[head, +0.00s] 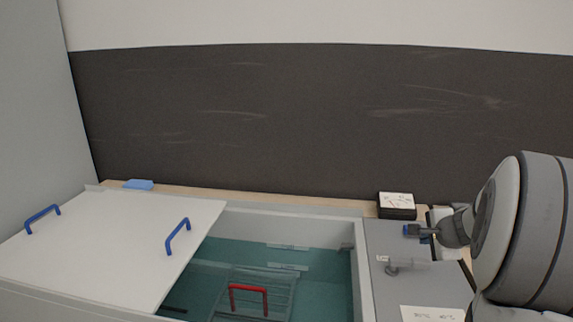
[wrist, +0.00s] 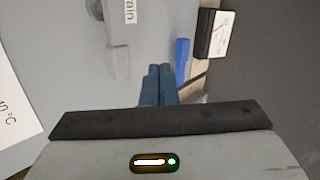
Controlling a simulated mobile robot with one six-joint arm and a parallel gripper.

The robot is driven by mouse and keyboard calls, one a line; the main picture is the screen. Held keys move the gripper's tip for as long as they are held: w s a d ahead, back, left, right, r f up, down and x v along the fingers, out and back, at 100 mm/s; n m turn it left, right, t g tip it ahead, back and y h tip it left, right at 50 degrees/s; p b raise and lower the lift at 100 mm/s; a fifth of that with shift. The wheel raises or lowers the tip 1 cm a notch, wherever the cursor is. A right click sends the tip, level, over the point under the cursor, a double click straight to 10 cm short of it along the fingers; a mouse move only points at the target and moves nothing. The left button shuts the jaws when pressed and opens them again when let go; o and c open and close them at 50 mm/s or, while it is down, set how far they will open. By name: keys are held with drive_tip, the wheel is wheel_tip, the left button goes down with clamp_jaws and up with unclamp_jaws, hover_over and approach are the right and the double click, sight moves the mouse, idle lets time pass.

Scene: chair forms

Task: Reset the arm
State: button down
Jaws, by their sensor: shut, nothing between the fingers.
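My gripper (head: 416,231) is at the right in the head view, above the grey panel at the right end of a water bath. In the wrist view its dark blue fingers (wrist: 158,70) are together, with nothing between them. Part of my arm fills the right edge of the head view.
The bath (head: 290,214) holds teal liquid and a rack with a red handle (head: 265,288). A white lid (head: 110,235) with blue handles covers its left part. A blue block (head: 138,185) lies at back left.

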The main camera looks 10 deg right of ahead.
drive_tip(key=s+a+r+n+g+y+p, duration=0.2)
drive_tip(key=s+a+n, duration=0.25)
drive_tip(key=a, duration=0.65)
drive_tip(key=s+a+r+n+g+y+p, duration=0.1)
drive_tip(key=s+a+r+n+p, duration=0.15)
drive_tip(key=a+n, duration=0.6)
drive_tip(key=s+a+n+g+h+p, duration=0.1)
drive_tip(key=s+a+n+g, duration=0.2)
drive_tip(key=s, duration=1.1)
drive_tip(key=a+n, duration=0.3)
drive_tip(key=a, duration=0.1)
drive_tip(key=shift+s+a+f+g+h, duration=0.2)
drive_tip(key=shift+a+g+h, duration=0.1)
drive_tip(key=shift+a+h, duration=0.1)
